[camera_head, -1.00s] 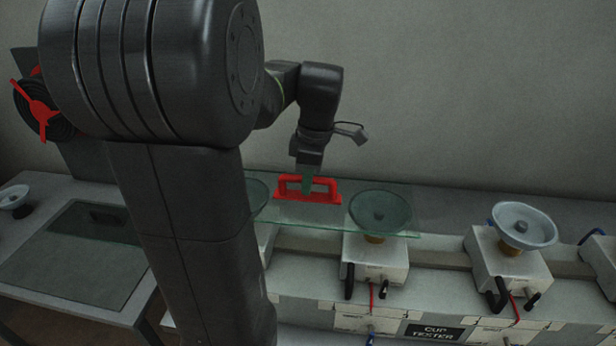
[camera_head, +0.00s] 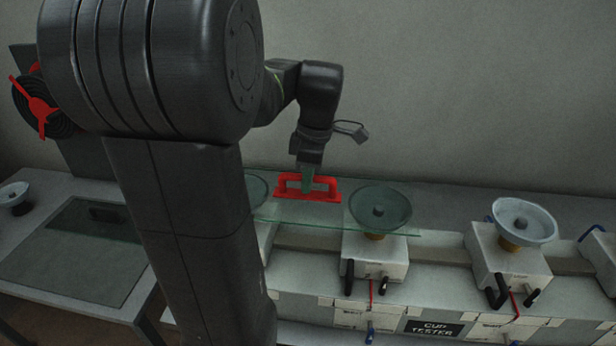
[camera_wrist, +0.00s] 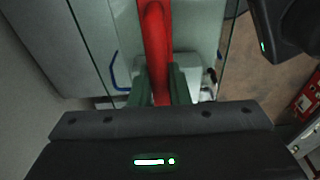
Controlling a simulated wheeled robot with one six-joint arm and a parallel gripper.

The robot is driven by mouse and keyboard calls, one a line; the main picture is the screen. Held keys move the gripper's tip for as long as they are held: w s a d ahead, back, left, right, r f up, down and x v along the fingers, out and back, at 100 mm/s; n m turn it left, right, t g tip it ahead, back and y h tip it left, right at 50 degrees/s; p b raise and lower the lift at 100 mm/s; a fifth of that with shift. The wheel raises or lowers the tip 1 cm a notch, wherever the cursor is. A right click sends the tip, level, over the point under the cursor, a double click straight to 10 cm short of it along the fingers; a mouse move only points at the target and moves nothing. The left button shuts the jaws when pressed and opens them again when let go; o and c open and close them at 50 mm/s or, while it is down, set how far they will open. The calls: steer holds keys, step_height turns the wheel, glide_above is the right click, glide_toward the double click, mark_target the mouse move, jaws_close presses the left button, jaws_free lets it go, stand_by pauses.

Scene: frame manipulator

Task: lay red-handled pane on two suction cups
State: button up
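A clear glass pane with a red handle (camera_head: 325,183) is over the row of suction cups in the head view. One cup (camera_head: 380,208) shows through the pane's right part. Another cup (camera_head: 257,189) shows through its left part, half hidden by my arm. I cannot tell whether the pane touches the cups. My gripper (camera_head: 307,190) is at the red handle from above. In the wrist view my gripper's green fingers (camera_wrist: 162,88) are on either side of the red handle (camera_wrist: 157,40), closed on it.
A bare cup (camera_head: 524,222) stands on its block to the right. A side table (camera_head: 60,280) with a dark glassy panel and a small cup (camera_head: 14,196) is at the left. A sign reading CUP TESTER (camera_head: 434,329) is on the bench front. My arm hides the bench's left part.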

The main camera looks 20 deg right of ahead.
mark_target(316, 176)
steer(key=o, duration=0.5)
step_height(316, 176, up, 14)
steer(key=d+b, duration=0.1)
steer(key=shift+s+d, duration=0.2)
steer(key=shift+s, duration=0.25)
steer(key=shift+f, duration=0.1)
steer(key=f, duration=0.4)
steer(key=a+f, duration=0.1)
steer(key=f, duration=0.4)
steer(key=w+f+p, duration=0.1)
steer(key=f, duration=0.3)
steer(key=shift+a+f, duration=0.25)
steer(key=shift+f, duration=0.15)
steer(key=shift+r, duration=0.2)
